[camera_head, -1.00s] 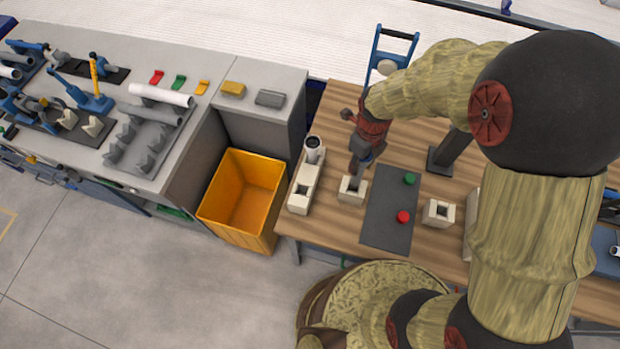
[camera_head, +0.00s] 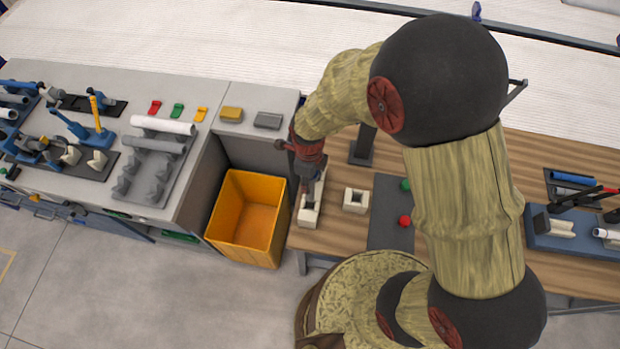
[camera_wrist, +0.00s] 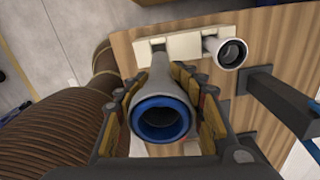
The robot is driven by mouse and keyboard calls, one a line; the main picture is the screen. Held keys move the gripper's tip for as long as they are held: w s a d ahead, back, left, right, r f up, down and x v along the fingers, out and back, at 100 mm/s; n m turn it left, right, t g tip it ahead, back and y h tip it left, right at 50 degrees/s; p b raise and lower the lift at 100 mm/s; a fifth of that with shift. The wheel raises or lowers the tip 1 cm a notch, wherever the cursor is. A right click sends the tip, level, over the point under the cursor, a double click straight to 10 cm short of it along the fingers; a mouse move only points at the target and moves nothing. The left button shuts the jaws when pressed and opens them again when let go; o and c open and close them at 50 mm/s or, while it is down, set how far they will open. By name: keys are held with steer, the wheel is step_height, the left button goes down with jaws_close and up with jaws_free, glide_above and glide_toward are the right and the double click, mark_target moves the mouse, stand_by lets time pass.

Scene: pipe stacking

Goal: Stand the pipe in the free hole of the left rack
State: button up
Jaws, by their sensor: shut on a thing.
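The left rack (camera_head: 308,221) is a long cream block with two holes at the left of the wooden table. It also shows in the wrist view (camera_wrist: 186,46). A grey-white pipe (camera_wrist: 229,54) stands in its far hole. My gripper (camera_head: 306,180) is over the rack. In the wrist view my gripper (camera_wrist: 166,92) is shut on a grey pipe with a blue inner rim (camera_wrist: 160,119). The held pipe's lower end is at the rack's other, near hole. I cannot tell whether it is inside or just above. My gripper hides most of it in the head view.
A single-hole cream block (camera_head: 355,201) stands right of the rack, beside a dark mat (camera_head: 386,232) with a green button and a red button (camera_head: 405,221). A dark post (camera_head: 362,147) stands behind. An orange bin (camera_head: 246,222) is left of the table.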

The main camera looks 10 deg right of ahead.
steer(key=shift+f+b, duration=1.75)
steer(key=shift+f, duration=0.95)
steer(key=shift+f+b, duration=2.8)
steer(key=shift+f, duration=1.15)
steer(key=o, duration=1.3)
steer(key=shift+r, duration=0.15)
step_height(320, 180, up, 12)
glide_above(309, 199)
steer(key=w, duration=0.2)
steer(key=shift+s+d, duration=0.1)
steer(key=shift+s, duration=0.15)
